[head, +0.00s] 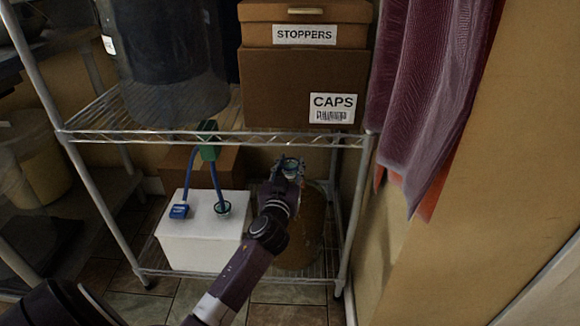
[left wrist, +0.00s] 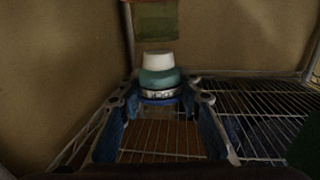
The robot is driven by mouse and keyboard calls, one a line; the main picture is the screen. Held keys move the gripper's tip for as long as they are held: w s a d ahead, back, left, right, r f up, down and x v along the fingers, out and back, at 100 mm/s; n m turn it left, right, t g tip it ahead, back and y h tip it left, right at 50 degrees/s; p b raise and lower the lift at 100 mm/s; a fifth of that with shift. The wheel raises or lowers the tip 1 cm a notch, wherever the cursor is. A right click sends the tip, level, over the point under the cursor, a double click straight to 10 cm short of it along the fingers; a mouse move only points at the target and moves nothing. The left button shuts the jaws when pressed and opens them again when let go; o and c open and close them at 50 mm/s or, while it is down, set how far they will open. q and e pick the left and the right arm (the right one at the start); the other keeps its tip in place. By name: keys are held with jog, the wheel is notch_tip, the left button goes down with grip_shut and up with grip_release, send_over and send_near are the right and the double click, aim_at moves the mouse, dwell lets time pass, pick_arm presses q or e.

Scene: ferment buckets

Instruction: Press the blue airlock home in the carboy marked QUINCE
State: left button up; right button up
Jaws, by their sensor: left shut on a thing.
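My left gripper (head: 288,170) reaches over the lower shelf and is shut on a small stacked piece, probably the airlock (head: 290,165). In the left wrist view the airlock (left wrist: 160,82) has a white top, a teal body, a pale marked band and a blue base, between the two fingers (left wrist: 163,105). An amber carboy (head: 304,235) stands on the lower shelf, below and behind my gripper. My forearm hides part of it. I cannot read any name on it, nor tell whether the airlock touches its neck. My right gripper is not in view.
A white box (head: 200,243) stands left of my arm, with blue tubing (head: 187,180) hanging to it from a green fitting (head: 208,150). The upper wire shelf edge (head: 270,138) runs just above my gripper. STOPPERS (head: 300,15) and CAPS (head: 290,80) boxes and a dark bucket (head: 170,70) stand on it.

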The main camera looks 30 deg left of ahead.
aim_at(292, 165)
pick_arm(q)
jog(key=shift+x, duration=1)
jog(key=shift+w+a+f+b, duration=0.1)
jog(key=shift+w+b, duration=0.15)
jog(key=shift+b, duration=0.15)
jog(key=shift+w+a, duration=0.1)
jog(key=shift+w, duration=0.2)
jog(key=shift+f, duration=0.1)
dwell(0.5)
jog(key=shift+f+b, duration=0.2)
jog(key=shift+b, duration=0.15)
jog(key=shift+f+b, duration=0.3)
